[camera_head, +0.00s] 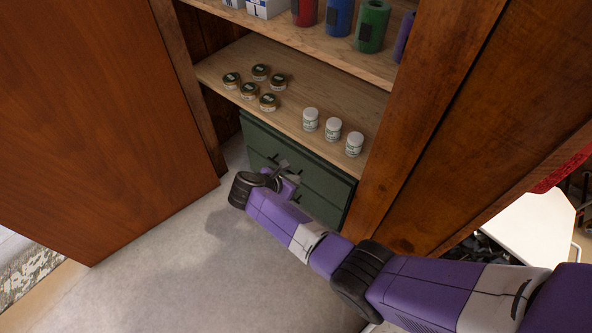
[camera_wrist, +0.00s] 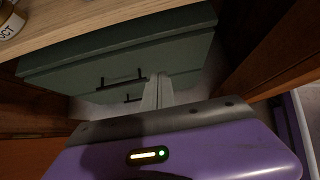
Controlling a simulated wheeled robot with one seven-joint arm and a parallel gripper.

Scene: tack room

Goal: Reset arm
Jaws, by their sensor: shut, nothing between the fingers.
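My gripper (camera_head: 283,168) is at the end of my purple arm, in front of the green drawer unit (camera_head: 318,180) at the bottom of the wooden cabinet. In the wrist view the fingers of my gripper (camera_wrist: 158,80) are together and hold nothing. They point toward the drawer fronts (camera_wrist: 70,72) and their dark handles. I cannot tell whether the fingertips touch the drawer unit. The drawers look closed, though my arm hides part of them.
Above the drawers, a shelf (camera_head: 295,112) holds several small jars (camera_head: 249,91) and three white bottles (camera_head: 333,130). A higher shelf (camera_head: 285,37) holds coloured cylinders (camera_head: 372,25). Wooden doors stand open at left (camera_head: 95,120) and right (camera_head: 440,140). The pale floor (camera_head: 190,270) at left is clear.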

